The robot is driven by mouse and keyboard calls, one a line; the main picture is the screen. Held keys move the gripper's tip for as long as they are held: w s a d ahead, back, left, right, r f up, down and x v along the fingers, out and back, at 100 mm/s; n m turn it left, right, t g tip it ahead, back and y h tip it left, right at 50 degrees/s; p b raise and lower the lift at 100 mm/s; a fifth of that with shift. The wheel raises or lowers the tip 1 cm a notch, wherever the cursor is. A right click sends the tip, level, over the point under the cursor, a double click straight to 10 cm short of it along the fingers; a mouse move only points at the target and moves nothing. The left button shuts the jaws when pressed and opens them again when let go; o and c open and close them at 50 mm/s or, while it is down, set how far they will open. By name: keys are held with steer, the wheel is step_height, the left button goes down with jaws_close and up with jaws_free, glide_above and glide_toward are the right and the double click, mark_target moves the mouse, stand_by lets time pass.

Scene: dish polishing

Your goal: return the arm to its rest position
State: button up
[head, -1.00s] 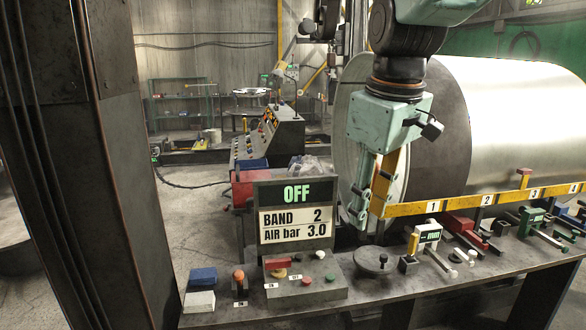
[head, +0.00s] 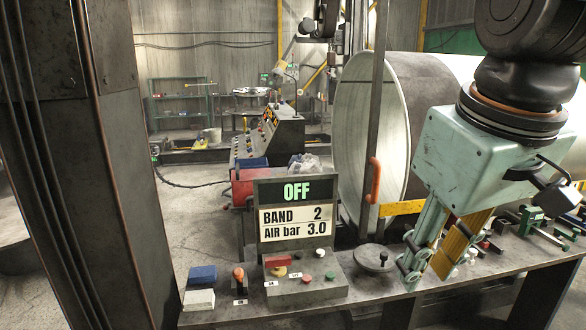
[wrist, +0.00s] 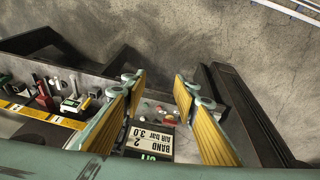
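My gripper (head: 425,268) is at the right of the head view, pointing down over the work table (head: 400,302). Its two yellow-padded fingers stand apart with nothing between them. In the wrist view the open gripper (wrist: 159,84) has bare space between its fingertips, and the floor and the display board (wrist: 147,135) lie beyond and below. The rest position is not marked in any view. In the head view my gripper and wrist hide much of the yellow numbered rail (head: 402,207) and some tools on the table.
The display panel (head: 297,216) reads OFF, BAND 2, AIR bar 3.0. Left of my gripper are a round dark disc with a knob (head: 374,258) and an upright bar with an orange handle (head: 374,180). A large metal drum (head: 365,135) stands behind. A dark column (head: 85,170) is at left.

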steer(key=s+d+f+m, duration=0.1)
steer(key=s+f+m, duration=0.2)
steer(key=s, duration=0.8)
steer(key=shift+d+f+t+b, duration=0.3)
steer(key=shift+f, duration=0.35)
steer(key=shift+f, duration=0.1)
step_height(320, 180, down, 13)
steer(key=b, duration=1.3)
steer(key=shift+r+p, duration=0.55)
steer(key=shift+r, duration=0.1)
stand_by(0.8)
